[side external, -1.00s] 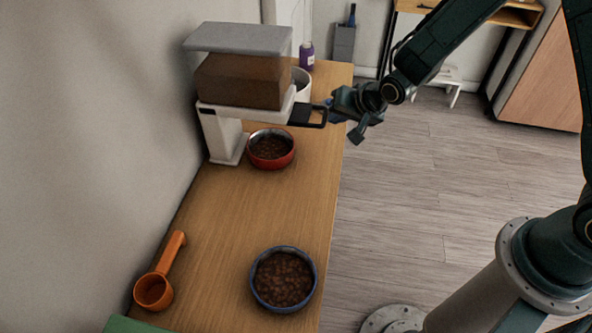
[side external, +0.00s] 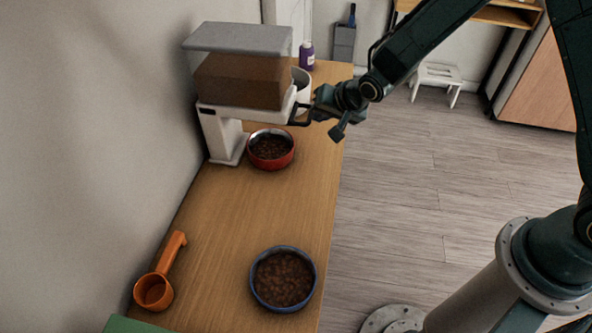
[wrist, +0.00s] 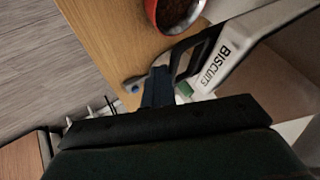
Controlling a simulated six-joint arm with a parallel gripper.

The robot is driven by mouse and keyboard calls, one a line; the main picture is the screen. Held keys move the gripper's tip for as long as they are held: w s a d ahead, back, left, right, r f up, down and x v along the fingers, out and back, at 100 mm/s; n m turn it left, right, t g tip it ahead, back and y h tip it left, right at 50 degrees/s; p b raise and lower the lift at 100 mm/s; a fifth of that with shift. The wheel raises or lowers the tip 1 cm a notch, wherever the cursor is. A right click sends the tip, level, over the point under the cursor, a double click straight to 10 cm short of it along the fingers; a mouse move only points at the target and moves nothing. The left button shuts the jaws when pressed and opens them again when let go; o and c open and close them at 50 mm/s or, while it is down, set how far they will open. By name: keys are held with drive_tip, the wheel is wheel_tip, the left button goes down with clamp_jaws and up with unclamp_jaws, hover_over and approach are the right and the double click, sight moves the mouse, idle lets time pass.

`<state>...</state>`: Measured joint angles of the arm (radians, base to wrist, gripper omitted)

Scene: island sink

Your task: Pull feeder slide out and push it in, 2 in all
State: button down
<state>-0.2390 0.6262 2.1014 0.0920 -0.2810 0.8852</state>
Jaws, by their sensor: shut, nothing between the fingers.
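The feeder (side external: 235,85) stands at the far end of the counter against the wall, its clear hopper holding brown biscuits. Its slide's black loop handle (side external: 298,116) sticks out a little on the right, with the slide in. The handle also shows in the wrist view (wrist: 188,60), beside the "BISCUITS" label. My gripper (side external: 317,108) is shut with nothing between its fingers. Its fingertips (wrist: 158,85) are at the handle's outer end; I cannot tell whether they touch. A red bowl (side external: 291,158) with brown biscuits sits under the feeder.
A blue bowl (side external: 313,290) of biscuits and an orange scoop (side external: 153,290) lie on the near part of the wooden counter (side external: 225,220). A white container (side external: 303,88) and a purple bottle (side external: 307,55) stand behind the feeder. The counter's middle is clear.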

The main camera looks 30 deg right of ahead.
drive_tip(key=s+d+r, duration=0.3)
drive_tip(key=s+r, duration=0.4)
drive_tip(key=s, duration=0.2)
drive_tip(key=shift+d, duration=0.15)
idle(0.5)
idle(0.4)
